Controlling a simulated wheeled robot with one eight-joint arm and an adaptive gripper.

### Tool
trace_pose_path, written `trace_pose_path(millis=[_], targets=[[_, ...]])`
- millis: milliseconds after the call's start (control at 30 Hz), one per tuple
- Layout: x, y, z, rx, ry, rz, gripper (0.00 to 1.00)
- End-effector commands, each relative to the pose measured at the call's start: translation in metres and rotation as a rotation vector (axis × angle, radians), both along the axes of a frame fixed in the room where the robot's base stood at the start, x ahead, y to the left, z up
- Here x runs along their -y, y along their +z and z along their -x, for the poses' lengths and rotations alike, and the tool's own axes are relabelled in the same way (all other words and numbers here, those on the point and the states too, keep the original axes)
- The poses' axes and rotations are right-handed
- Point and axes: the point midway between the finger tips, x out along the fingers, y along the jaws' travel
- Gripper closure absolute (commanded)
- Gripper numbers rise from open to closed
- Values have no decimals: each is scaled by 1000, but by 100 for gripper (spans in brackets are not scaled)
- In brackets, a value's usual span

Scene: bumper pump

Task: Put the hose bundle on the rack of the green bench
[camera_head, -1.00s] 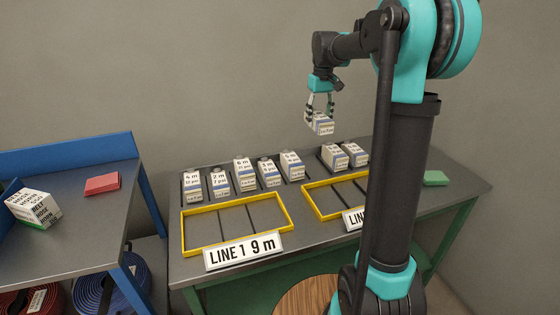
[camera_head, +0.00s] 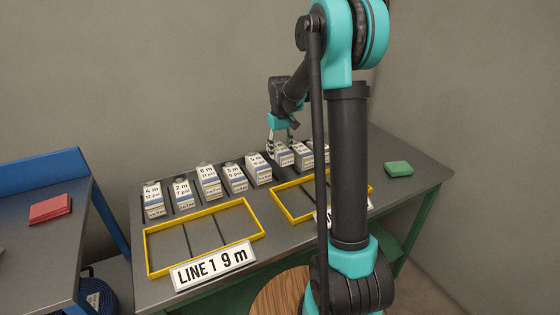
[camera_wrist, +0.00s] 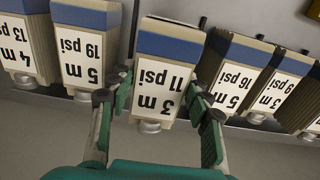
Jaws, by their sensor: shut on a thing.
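My gripper (camera_head: 281,138) is shut on a white-and-blue labelled unit (camera_head: 284,155) at the back row of the green-legged bench (camera_head: 412,176). A blue coiled hose bundle (camera_head: 98,296) shows partly under the blue bench at lower left, away from my gripper.
Similar units stand close on both sides, such as the 5 m 19 psi one (camera_wrist: 85,50). A green block (camera_head: 398,168) lies right, a red block (camera_head: 50,208) on the blue bench (camera_head: 40,255).

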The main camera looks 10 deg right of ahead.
Motion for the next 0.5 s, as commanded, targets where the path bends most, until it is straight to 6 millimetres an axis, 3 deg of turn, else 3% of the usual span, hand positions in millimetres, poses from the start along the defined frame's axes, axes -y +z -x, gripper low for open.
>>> trace_pose_path(millis=[500], targets=[[0,-48,0,0,0,0,93]])
